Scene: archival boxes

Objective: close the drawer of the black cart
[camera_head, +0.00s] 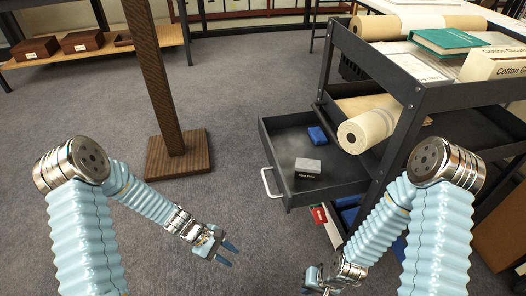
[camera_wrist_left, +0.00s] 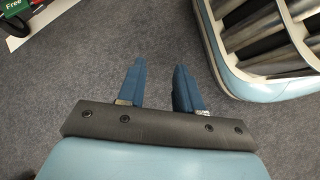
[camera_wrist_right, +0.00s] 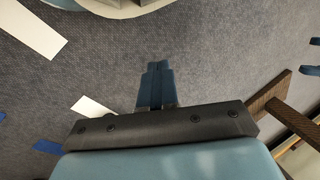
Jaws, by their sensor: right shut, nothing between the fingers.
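The black cart (camera_head: 409,92) stands at the right in the head view. Its drawer (camera_head: 283,148) is pulled out to the left, with a pale handle (camera_head: 267,183) on its outer front. A blue item (camera_head: 317,136) and a small grey-and-black box (camera_head: 307,168) lie inside it. My left gripper (camera_head: 231,256) is open and empty, below and left of the handle and apart from it; its spread fingers show in the left wrist view (camera_wrist_left: 160,72). My right gripper (camera_head: 306,289) is low, in front of the drawer; its fingers are together and empty in the right wrist view (camera_wrist_right: 157,68).
Paper rolls (camera_head: 366,131) and a green book (camera_head: 448,41) lie on the cart. A red-and-white item (camera_head: 319,215) shows below the drawer. A brown post on a square base (camera_head: 177,155) stands left of the drawer. Carpet (camera_head: 222,110) between them is clear.

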